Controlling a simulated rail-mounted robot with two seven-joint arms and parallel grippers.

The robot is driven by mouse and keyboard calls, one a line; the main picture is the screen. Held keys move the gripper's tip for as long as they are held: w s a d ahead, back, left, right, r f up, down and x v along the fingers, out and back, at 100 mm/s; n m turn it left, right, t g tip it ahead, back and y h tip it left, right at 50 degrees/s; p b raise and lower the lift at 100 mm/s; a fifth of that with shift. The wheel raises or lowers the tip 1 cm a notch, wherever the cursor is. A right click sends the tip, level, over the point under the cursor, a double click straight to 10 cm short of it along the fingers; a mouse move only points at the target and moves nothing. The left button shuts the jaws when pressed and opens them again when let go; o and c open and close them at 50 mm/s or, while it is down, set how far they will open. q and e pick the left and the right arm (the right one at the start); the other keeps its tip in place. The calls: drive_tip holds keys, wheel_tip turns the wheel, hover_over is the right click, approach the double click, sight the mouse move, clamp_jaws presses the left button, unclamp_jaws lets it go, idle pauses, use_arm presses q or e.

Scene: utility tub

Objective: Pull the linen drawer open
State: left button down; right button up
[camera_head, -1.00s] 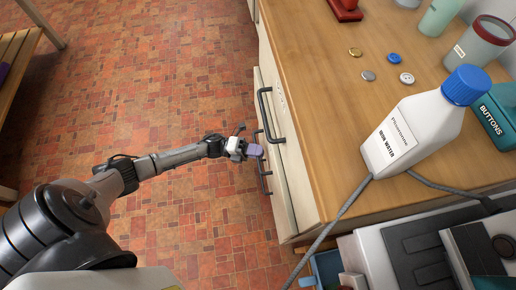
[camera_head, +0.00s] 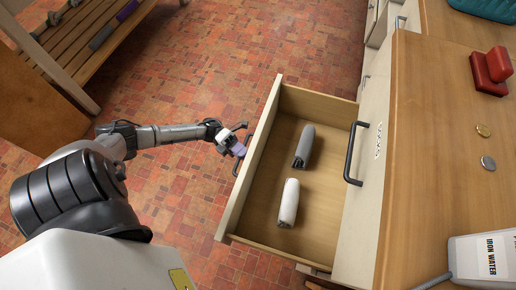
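The linen drawer (camera_head: 258,230) stands pulled far out from the pale cabinet, its inside open to view. My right gripper is not in view.
Another dark handle (camera_head: 352,155) is on the cabinet front above the open drawer. The wooden counter (camera_head: 425,150) holds a red block (camera_head: 492,68), small discs and a white bottle (camera_head: 482,258). A slatted bench (camera_head: 85,45) stands at upper left. Brick floor between is clear.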

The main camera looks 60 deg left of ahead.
use_arm(q)
drive_tip(key=s+a, duration=0.5)
drive_tip(key=a, duration=0.2)
drive_tip(key=shift+s, duration=0.15)
drive_tip(key=c, duration=1.2)
unclamp_jaws()
drive_tip(key=shift+o, duration=0.2)
drive_tip(key=b+v, duration=0.3)
drive_tip(key=v, duration=1.1)
drive_tip(key=shift+d, duration=0.1)
